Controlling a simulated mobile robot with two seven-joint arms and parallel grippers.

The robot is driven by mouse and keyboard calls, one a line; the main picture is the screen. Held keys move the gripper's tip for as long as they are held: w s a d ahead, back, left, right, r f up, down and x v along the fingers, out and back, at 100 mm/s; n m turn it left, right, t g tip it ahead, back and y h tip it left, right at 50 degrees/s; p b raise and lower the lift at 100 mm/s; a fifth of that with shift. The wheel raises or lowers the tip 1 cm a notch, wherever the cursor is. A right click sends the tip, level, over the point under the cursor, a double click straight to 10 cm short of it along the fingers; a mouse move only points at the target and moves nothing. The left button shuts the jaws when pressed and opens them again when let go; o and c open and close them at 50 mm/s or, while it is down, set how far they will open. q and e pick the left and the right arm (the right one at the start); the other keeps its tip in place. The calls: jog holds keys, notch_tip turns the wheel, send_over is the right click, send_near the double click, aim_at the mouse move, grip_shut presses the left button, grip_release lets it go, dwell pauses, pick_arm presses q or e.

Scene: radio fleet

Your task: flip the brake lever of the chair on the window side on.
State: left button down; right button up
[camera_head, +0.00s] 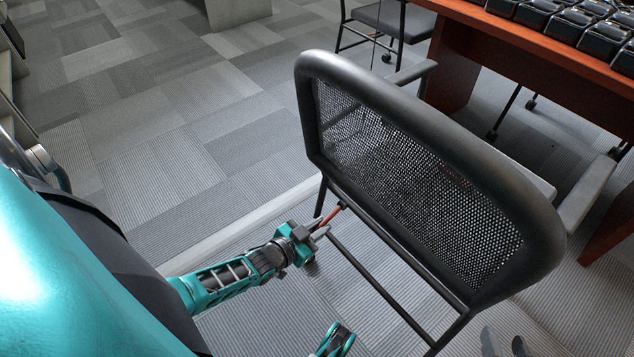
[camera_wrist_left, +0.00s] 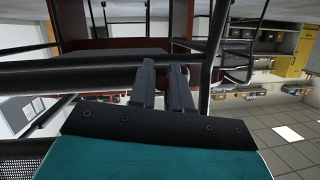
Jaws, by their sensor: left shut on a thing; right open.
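A chair (camera_head: 430,165) with a black mesh back and dark tubular frame stands in the middle of the head view. A thin red brake lever (camera_head: 332,214) with a dark end sticks out at the lower left of its frame. My left gripper (camera_head: 321,230) is shut on the lever, its grey fingertips around the lever's lower part. In the left wrist view the two dark fingers (camera_wrist_left: 162,72) reach up to a dark chair bar (camera_wrist_left: 95,73); the lever cannot be made out there.
A reddish-brown table (camera_head: 470,58) stands behind the chair, with a row of black radio units (camera_head: 575,25) on top. Another chair (camera_head: 390,20) stands at the back. Carpeted floor (camera_head: 180,110) is clear on the left.

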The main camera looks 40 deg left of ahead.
pick_arm(q)
jog(key=shift+w+d+f+t, duration=0.15)
jog(key=shift+f+t, duration=0.1)
jog(key=shift+t, duration=0.15)
jog(key=shift+w, duration=0.1)
dwell(0.3)
jog(key=c, duration=1.1)
grip_release()
jog(key=shift+f, duration=0.1)
jog(key=shift+c, duration=0.2)
